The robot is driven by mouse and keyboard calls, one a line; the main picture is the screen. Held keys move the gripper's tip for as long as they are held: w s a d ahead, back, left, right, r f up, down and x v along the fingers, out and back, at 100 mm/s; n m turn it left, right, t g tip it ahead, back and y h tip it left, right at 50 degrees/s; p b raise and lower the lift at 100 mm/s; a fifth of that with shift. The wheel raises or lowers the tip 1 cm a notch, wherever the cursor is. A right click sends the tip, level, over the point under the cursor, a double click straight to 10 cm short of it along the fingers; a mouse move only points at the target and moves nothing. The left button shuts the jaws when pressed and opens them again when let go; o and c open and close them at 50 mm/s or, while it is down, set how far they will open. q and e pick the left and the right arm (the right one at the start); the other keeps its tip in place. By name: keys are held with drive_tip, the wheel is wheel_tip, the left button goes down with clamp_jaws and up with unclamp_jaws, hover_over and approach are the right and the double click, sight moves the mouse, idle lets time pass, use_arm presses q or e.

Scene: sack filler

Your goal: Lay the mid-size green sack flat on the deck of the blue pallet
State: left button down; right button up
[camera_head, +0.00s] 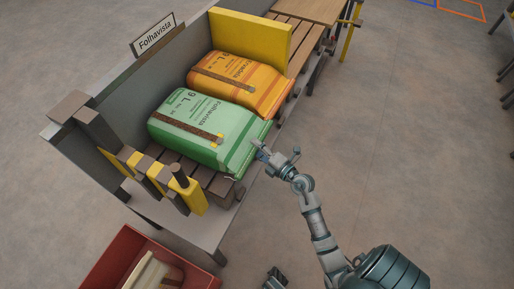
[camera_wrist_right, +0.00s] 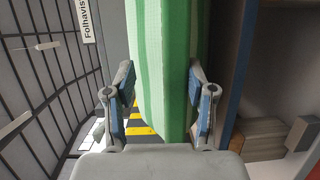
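The green sack (camera_head: 207,128), with a brown strip and "Folhavista" print, lies on the slatted bench (camera_head: 222,188). My right gripper (camera_head: 268,158) is at the sack's near right end in the head view. In the right wrist view, the green-and-white striped sack end (camera_wrist_right: 165,65) shows between the two spread fingers of my right gripper (camera_wrist_right: 160,108). I see no clear grip on it. A dark part at the bottom edge of the head view looks like my left gripper (camera_head: 275,279); its fingers are not clear. No blue pallet is visible in the head view.
An orange sack (camera_head: 240,80) lies behind the green one, against a yellow panel (camera_head: 250,35). A grey back wall and yellow-and-brown posts (camera_head: 145,172) border the bench. A red crate (camera_head: 120,262) with pale contents stands at lower left. Floor on the right is clear.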

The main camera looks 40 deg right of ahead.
drive_tip(key=s+d, duration=0.1)
drive_tip(key=s, duration=1.1)
drive_tip(key=shift+r, duration=0.15)
